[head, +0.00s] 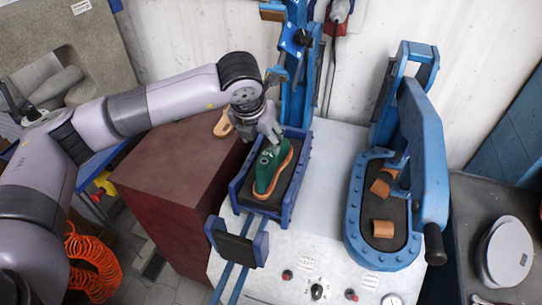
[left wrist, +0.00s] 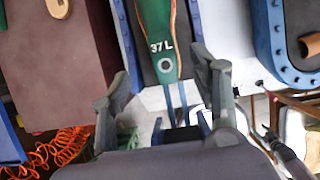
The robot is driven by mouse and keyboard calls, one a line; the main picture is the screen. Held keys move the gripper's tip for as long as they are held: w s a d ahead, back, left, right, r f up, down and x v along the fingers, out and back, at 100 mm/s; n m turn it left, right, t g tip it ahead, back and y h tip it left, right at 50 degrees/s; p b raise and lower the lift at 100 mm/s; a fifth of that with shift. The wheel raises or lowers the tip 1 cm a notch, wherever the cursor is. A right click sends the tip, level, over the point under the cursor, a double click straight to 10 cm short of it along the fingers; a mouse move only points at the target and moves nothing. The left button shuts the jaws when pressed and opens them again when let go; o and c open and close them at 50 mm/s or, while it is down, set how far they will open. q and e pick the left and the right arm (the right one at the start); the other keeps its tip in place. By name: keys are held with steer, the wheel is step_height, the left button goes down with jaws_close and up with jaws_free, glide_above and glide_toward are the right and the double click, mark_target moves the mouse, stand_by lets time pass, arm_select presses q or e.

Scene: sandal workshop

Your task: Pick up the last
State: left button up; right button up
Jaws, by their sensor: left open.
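The last (head: 266,172) is green with an orange-tan edge along its bottom. It lies in the dark-bedded blue cradle (head: 235,187) of the left press. In the left wrist view the last (left wrist: 158,35) shows the marking "37 L" and a pale ring. My left gripper (head: 272,137) is at the far end of the last in the head view. Its two fingers (left wrist: 164,82) are spread apart in the left wrist view, with the last's marked end ahead between them; nothing is gripped. Whether a finger touches the last cannot be told. My right gripper is out of view.
A red-brown block (head: 165,190) stands left of the press, with a tan sole-shaped piece (head: 222,124) on top. A second blue press (head: 428,165) on the right holds brown curved pieces (head: 383,228). Knobs line the white table's front (head: 317,291). An orange coiled hose (head: 93,265) hangs lower left.

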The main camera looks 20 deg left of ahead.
mark_target(267, 154)
arm_select(q)
steer(key=x, duration=0.3)
steer(key=shift+w+f+p, duration=0.25)
steer(key=shift+p, duration=0.05)
steer(key=shift+f, duration=0.15)
steer(key=shift+w+f+p, duration=0.1)
steer(key=shift+f+p, duration=0.15)
steer(key=shift+p, duration=0.25)
steer(key=p+x, duration=0.1)
steer(key=x, duration=0.2)
steer(key=shift+w+d+f+p, duration=0.1)
steer(key=shift+w+f+p, duration=0.05)
steer(key=shift+f+p, duration=0.25)
steer(key=shift+w+f, duration=0.15)
steer(key=shift+f, duration=0.25)
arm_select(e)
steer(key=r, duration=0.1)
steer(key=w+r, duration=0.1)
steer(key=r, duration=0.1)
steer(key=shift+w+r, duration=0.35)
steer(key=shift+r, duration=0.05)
arm_select(q)
steer(key=shift+c, duration=0.2)
steer(key=c, duration=1.1)
steer(key=shift+r, duration=0.15)
steer(key=shift+c, duration=0.3)
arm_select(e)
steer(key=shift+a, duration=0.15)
